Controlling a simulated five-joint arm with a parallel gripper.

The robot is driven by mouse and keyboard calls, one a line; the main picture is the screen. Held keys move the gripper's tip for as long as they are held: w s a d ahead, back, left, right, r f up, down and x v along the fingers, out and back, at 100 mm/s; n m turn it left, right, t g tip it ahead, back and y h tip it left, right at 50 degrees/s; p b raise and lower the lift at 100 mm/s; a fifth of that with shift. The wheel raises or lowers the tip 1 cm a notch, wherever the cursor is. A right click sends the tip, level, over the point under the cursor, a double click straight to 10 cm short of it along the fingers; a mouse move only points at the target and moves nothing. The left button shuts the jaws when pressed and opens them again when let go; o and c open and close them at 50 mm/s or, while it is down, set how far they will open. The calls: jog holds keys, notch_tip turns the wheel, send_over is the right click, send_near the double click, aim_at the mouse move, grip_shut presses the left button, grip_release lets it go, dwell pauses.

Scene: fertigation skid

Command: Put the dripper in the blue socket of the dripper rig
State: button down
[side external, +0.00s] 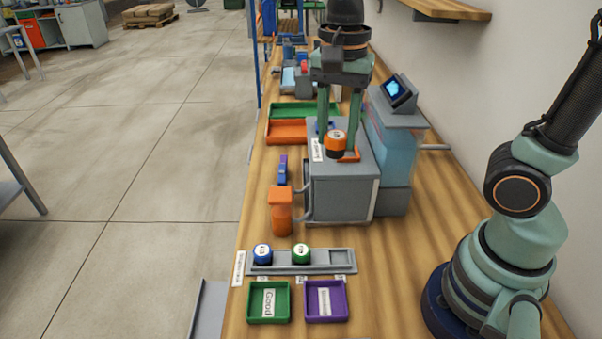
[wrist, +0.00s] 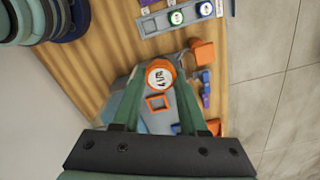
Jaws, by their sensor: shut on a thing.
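The dripper (side external: 334,143), orange and black with a white printed label on top, is held between the fingers of my gripper (side external: 338,135). In the wrist view the same dripper (wrist: 160,74) sits at the fingertips (wrist: 160,82), label facing the camera. It hangs over the top of the grey dripper rig (side external: 342,196); I cannot tell the exact gap below it. An orange square socket (wrist: 157,102) shows beside the dripper, apart from it. A bit of blue on the rig (wrist: 176,128), seemingly the blue socket, is mostly hidden by my finger.
A grey rack (side external: 320,262) holds a blue-topped (side external: 262,252) and a green-topped dripper (side external: 301,252). A green tray (side external: 251,312) and a purple tray (side external: 344,312) lie in front. An orange post (side external: 281,215) stands left of the rig, a screen unit (side external: 398,93) right.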

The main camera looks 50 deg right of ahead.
jog(key=w+d+r, duration=0.6)
jog(key=w+d, duration=0.2)
jog(key=d, duration=0.1)
jog(key=w+d+r, duration=0.5)
jog(key=w+d, duration=0.3)
jog(key=d, duration=0.1)
jog(key=f, duration=1.9)
jog(key=shift+w+a+f, duration=0.1)
jog(key=shift+a+f, duration=0.15)
jog(key=shift+f, duration=0.1)
jog(key=shift+f, duration=0.1)
jog(key=shift+c, duration=2.2)
grip_release()
